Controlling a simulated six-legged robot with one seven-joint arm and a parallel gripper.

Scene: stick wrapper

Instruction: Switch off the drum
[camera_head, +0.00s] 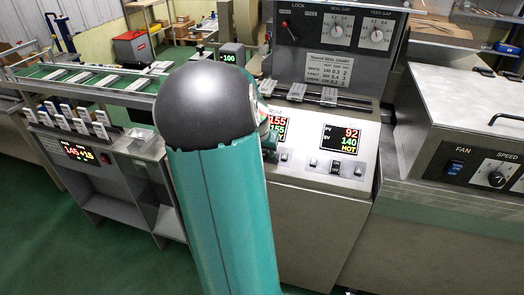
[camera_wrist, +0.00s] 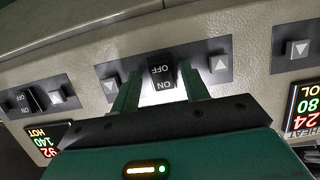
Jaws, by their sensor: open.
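A black rocker switch (camera_wrist: 160,71) marked OFF and ON shows upside down in the wrist view. It sits on a dark plate between two grey arrow buttons. My gripper (camera_wrist: 161,90) is open, with one teal finger on each side of the switch's lower part. I cannot tell whether the fingers touch it, or which side of the switch is pressed. No drum label is readable. In the head view my arm hides the gripper and much of the panel (camera_head: 322,185); a display (camera_head: 276,130) reading 155 is partly covered.
Another rocker switch (camera_wrist: 26,102) sits at left in the wrist view, near a display (camera_wrist: 47,143) reading 92, 140, HOT. The same display shows in the head view (camera_head: 341,140). A third display (camera_wrist: 303,107) is at right. A fan switch (camera_head: 455,167) is farther right.

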